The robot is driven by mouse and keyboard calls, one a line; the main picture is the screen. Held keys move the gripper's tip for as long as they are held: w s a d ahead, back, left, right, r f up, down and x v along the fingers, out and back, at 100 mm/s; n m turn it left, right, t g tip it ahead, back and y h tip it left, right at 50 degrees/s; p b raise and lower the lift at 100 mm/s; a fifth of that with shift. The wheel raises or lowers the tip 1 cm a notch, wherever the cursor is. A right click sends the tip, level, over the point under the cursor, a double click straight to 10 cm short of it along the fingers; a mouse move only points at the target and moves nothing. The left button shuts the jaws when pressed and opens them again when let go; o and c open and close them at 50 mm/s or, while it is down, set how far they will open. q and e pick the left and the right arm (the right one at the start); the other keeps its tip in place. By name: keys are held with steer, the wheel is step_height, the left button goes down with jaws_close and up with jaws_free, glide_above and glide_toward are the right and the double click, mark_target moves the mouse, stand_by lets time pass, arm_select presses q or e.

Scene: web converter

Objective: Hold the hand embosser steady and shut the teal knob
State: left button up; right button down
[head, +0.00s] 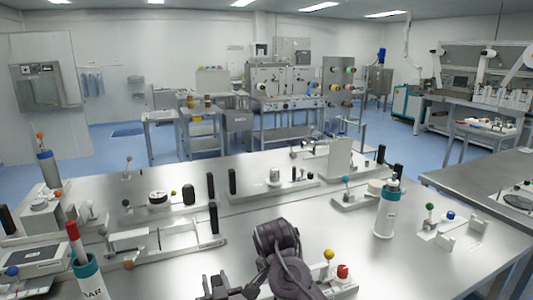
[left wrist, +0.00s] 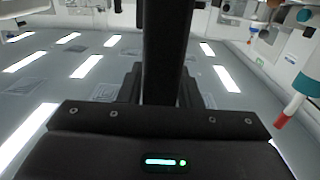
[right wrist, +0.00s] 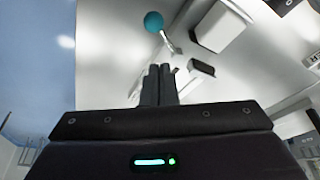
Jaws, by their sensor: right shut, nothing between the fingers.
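A teal knob (right wrist: 153,22) on a thin metal lever shows at the top of the right wrist view, beside pale blocks. In the head view a teal knob (head: 346,180) stands on a lever over a low metal device (head: 352,200), perhaps the hand embosser; I cannot be sure it is the same knob. My right gripper (right wrist: 158,72) is shut and empty, below the knob in its wrist view and apart from it. My left gripper (head: 222,287) is low in the head view, left of the yellow knob. A dark bar hides the space between its fingers in the left wrist view.
A white bottle with a teal collar (head: 388,212) stands right of the device. A red-tipped bottle (head: 85,272) is at the lower left. A yellow knob (head: 328,254) and a red knob (head: 343,271) are near the front. Bare steel lies around (head: 300,220).

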arm_select(q)
steer(key=o, duration=0.3)
steer(key=shift+w+r, duration=0.1)
steer(key=shift+o, duration=0.2)
steer(key=shift+r, duration=0.1)
steer(key=v, duration=1.2)
